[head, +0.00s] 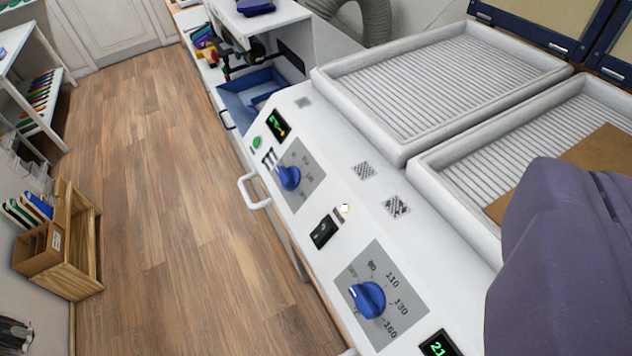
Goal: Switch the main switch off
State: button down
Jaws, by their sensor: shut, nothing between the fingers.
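The white machine's sloping control panel (335,262) runs diagonally through the middle of the view. A dark rectangular rocker-like switch (324,231) sits between two blue knobs, with a small pale lit spot (345,209) beside it; it may be the main switch, but no label is readable. The upper blue knob (288,177) and the lower blue knob (368,298) sit on grey dials; the lower dial reads 80 to 160. A green round button or lamp (257,142) is at the panel's far end. My gripper's fingers are not visible; a purple-grey part of my arm fills the lower right.
Digit displays glow at the far end (278,124) and near end (438,345). A white handle (253,191) sticks out of the front. Two ribbed trays (445,85) lie behind the panel, the nearer holding a brown sheet (603,150).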

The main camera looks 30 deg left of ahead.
jog(key=shift+r, duration=0.1)
jog(key=w+a+f+n+g+p, duration=0.4)
jog(key=w+a+f+g+p, duration=0.2)
jog(key=w+a+f+p, duration=0.4)
jog(key=s+a+f+n+h+p, duration=0.1)
jog(key=a+f+n+h+p, duration=0.2)
jog(key=a+f+p, duration=0.3)
jog(key=s+a+f+n+g+h+p, duration=0.1)
jog(key=s+a+f+n+h+p, duration=0.1)
jog(key=a+f+p, duration=0.3)
jog(key=a+n+h+p, duration=0.1)
jog(key=a, duration=0.2)
jog(key=shift+s+f+g, duration=0.3)
jog(key=shift+f, duration=0.05)
